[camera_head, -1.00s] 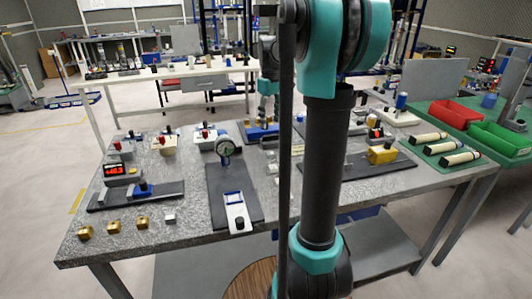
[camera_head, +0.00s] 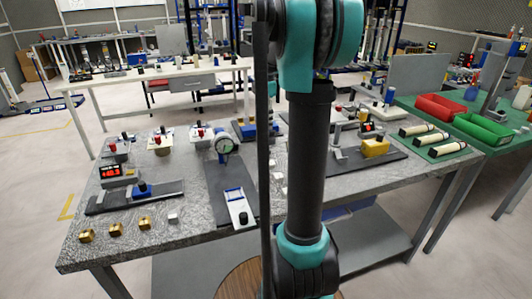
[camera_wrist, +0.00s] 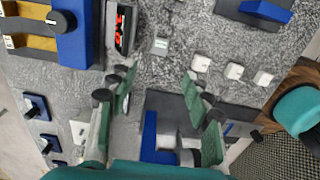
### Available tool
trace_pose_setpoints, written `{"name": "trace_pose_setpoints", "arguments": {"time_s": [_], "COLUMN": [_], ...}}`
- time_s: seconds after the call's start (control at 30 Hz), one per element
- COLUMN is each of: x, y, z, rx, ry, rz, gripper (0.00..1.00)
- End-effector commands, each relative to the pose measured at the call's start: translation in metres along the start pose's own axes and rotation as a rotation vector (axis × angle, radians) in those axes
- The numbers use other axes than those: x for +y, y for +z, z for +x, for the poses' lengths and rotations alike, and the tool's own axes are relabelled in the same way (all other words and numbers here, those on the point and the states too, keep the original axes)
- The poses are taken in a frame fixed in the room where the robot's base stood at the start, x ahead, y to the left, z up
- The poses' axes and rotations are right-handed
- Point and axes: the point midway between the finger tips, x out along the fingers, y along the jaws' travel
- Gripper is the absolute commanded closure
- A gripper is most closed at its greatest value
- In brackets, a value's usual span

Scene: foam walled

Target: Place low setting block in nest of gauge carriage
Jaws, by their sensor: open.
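A small grey block (camera_wrist: 160,45) with a pale top sits just beyond the fingertips. Three small white-topped blocks (camera_wrist: 233,71) stand in a row to its right. I cannot tell which one is the low setting block. A dark plate (camera_wrist: 180,102) with blue and grey parts lies under the right finger; it may bear the gauge carriage. In the head view a dial gauge (camera_head: 224,146) stands on a dark plate (camera_head: 214,180). My arm hides my gripper there.
Brass blocks (camera_head: 115,229) line the table's front left, near a red display (camera_head: 110,171). A yellow block (camera_head: 375,147) sits on the right plate. Red (camera_head: 440,107) and green (camera_head: 486,130) bins stand on the green table. A blue-and-brass fixture (camera_wrist: 75,35) is at upper left in the wrist view.

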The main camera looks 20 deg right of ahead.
Motion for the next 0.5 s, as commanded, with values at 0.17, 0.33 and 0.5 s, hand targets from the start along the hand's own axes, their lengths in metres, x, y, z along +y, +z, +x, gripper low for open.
{"name": "trace_pose_setpoints", "arguments": {"time_s": [0.17, 0.33, 0.5], "x": [0.0, 0.0, 0.0], "y": [0.0, 0.0, 0.0], "z": [0.036, 0.061, 0.071], "rx": [0.0, 0.0, 0.0], "ry": [0.0, 0.0, 0.0], "rz": [0.001, 0.001, 0.002], "gripper": [0.5, 0.5, 0.5]}}
